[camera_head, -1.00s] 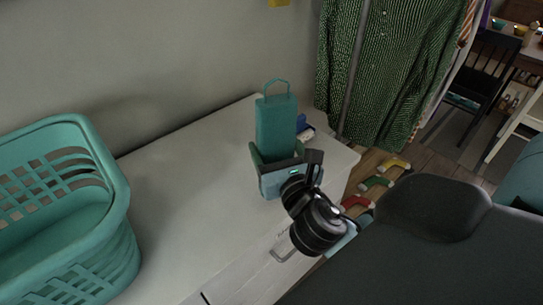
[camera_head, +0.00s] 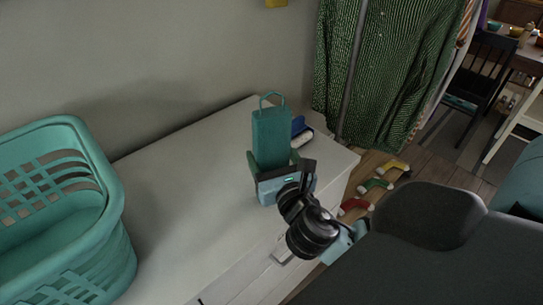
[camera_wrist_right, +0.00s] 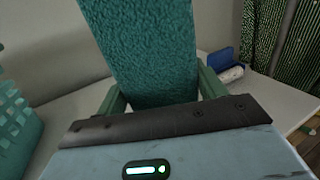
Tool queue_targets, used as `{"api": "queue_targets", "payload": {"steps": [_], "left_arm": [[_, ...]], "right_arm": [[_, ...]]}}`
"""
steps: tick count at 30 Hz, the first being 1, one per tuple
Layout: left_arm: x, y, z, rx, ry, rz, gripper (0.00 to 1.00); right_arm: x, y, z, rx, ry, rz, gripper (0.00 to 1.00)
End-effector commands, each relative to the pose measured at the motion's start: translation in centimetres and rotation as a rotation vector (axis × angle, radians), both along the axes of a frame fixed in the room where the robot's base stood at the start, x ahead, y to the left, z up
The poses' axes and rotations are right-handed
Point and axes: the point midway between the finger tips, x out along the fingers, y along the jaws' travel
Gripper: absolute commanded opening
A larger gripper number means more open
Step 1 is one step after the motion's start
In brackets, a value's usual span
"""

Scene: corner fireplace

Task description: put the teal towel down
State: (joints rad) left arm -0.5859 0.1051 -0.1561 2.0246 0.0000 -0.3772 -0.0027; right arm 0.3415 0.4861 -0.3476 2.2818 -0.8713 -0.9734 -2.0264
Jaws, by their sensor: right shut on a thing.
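The teal towel (camera_head: 270,136) is a tall upright block shape with a loop at its top, over the white dresser top. My right gripper (camera_head: 271,168) is shut on its lower part, one finger on each side. In the right wrist view the towel (camera_wrist_right: 150,50) rises between the two fingers (camera_wrist_right: 160,95). The towel's lower end is hidden behind the gripper body, so I cannot tell whether it touches the dresser top. My left gripper is not in view.
A teal laundry basket (camera_head: 112,200) stands on the left of the white dresser (camera_head: 190,190). A blue and white object (camera_head: 301,132) lies just behind the towel. A green patterned shirt (camera_head: 365,80) hangs at the back right. The dresser's middle is clear.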

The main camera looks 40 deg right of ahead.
Motion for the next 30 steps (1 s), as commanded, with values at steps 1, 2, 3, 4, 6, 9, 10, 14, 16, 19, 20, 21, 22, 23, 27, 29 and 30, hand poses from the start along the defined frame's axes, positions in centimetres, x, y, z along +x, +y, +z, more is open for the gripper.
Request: {"api": "queue_targets", "payload": {"steps": [1, 2, 3, 4, 6, 9, 10, 14, 16, 19, 20, 21, 22, 23, 27, 29, 30], "left_arm": [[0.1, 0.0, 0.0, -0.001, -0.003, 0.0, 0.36], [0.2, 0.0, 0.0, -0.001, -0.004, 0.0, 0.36], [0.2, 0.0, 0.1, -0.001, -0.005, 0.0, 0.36], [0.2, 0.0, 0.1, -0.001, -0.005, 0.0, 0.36], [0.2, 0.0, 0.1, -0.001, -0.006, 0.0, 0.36], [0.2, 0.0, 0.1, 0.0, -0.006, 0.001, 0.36], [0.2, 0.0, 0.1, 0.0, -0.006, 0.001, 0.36], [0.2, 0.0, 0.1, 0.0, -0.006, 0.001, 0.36], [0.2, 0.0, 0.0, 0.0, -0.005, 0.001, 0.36], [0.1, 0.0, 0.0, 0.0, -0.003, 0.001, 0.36], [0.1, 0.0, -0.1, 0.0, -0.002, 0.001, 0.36], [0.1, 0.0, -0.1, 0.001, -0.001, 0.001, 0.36], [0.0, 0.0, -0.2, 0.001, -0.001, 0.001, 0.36], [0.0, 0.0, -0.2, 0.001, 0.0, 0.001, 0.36], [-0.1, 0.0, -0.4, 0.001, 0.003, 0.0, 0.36], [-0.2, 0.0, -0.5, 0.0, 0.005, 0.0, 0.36], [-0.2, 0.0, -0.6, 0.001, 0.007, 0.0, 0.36]], "right_arm": [[0.0, 0.0, -0.1, -0.001, 0.0, 0.0, 0.38], [0.0, 0.0, -0.2, -0.001, 0.0, 0.0, 0.38], [0.0, 0.0, -0.3, -0.001, 0.001, 0.0, 0.74], [0.0, 0.0, -0.2, -0.001, 0.001, 0.0, 0.78], [0.0, 0.0, -0.2, -0.001, 0.001, 0.0, 0.87], [0.0, 0.0, -0.2, -0.001, 0.001, 0.0, 0.92], [0.0, 0.0, -0.2, -0.001, 0.001, 0.0, 0.92], [0.0, 0.0, -0.2, -0.001, 0.001, 0.0, 0.92], [0.0, 0.0, -0.1, 0.0, 0.0, 0.0, 0.92], [-0.3, 0.1, 0.0, 0.001, 0.002, 0.001, 0.92], [-0.6, 0.2, -0.1, 0.001, 0.003, 0.001, 0.92], [-1.1, 0.4, -0.1, 0.001, 0.003, 0.002, 0.92], [-1.5, 0.6, -0.1, 0.001, 0.004, 0.002, 0.92], [-2.0, 0.7, -0.2, 0.002, 0.005, 0.003, 0.92], [-4.7, 1.6, -0.3, 0.002, 0.007, 0.003, 0.92], [-6.0, 2.0, -0.3, 0.003, 0.006, 0.002, 0.92], [-6.8, 2.3, -0.3, 0.003, 0.006, 0.002, 0.92]]}}
